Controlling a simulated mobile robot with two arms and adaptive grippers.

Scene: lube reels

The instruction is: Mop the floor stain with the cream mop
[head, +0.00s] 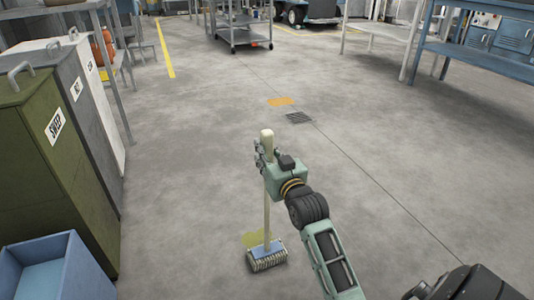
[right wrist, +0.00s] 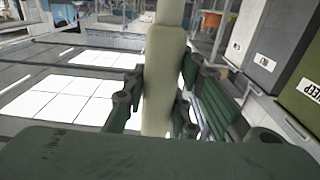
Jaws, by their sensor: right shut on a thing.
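The cream mop (head: 266,213) stands nearly upright in the head view, its blue and cream head (head: 267,257) down at the floor. My right gripper (head: 262,158) is shut around the upper handle, just below its rounded top. In the right wrist view the handle (right wrist: 164,75) runs up between the fingers of my right gripper (right wrist: 150,110). A yellow-green floor stain (head: 257,239) shows just behind and beside the mop head, which hides part of it. I cannot tell whether the mop head touches the stain. My left gripper is not in view.
Green, grey and white bins (head: 60,150) line the left side, with a blue open bin (head: 45,270) in front. An orange patch (head: 281,101) and a drain grate (head: 299,118) lie farther ahead. A cart (head: 243,30) and a blue bench (head: 475,55) stand behind.

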